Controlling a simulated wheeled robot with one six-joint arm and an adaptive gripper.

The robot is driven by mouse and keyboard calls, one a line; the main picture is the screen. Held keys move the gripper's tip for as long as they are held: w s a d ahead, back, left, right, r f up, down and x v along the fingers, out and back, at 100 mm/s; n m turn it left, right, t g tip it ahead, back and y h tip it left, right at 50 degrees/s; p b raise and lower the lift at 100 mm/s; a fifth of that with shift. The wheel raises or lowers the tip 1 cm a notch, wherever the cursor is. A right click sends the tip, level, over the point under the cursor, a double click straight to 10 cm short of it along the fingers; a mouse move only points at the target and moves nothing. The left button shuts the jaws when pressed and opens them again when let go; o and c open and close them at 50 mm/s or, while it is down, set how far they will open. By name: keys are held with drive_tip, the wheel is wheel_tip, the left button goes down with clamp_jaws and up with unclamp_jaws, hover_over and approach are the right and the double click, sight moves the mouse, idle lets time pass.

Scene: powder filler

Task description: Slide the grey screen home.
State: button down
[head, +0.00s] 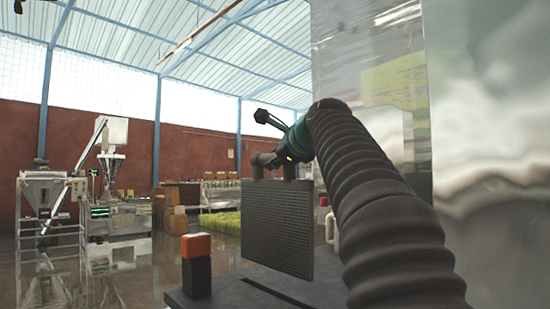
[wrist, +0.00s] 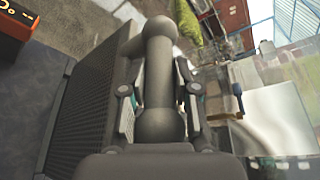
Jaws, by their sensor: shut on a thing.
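The grey screen (head: 277,228) is a flat mesh panel that hangs upright in the middle of the head view. A thick grey bar handle (wrist: 158,75) joins its top edge. My gripper (head: 284,158) is shut on this handle, with one finger on each side of it in the wrist view (wrist: 159,100). The mesh face (wrist: 85,115) shows left of the handle there. A dark base (head: 235,292) lies below the screen, with a narrow slot (head: 277,292) in its top. The screen's lower edge looks apart from the slot; the exact gap is hard to tell.
A black block with an orange top (head: 196,262) stands on the base, left of the screen. A clear, shiny panel (head: 375,60) rises at the right, close to my arm. Filling machines (head: 112,190) and stacked boxes (head: 176,205) stand far behind.

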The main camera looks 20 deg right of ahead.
drive_tip(key=b, duration=0.4)
hover_over(273, 211)
drive_tip(key=shift+s+d+f, duration=0.15)
drive_tip(key=shift+f, duration=1.1)
drive_tip(key=shift+s+d+f, duration=0.1)
drive_tip(key=shift+f, duration=1.1)
drive_tip(key=shift+p, duration=0.9)
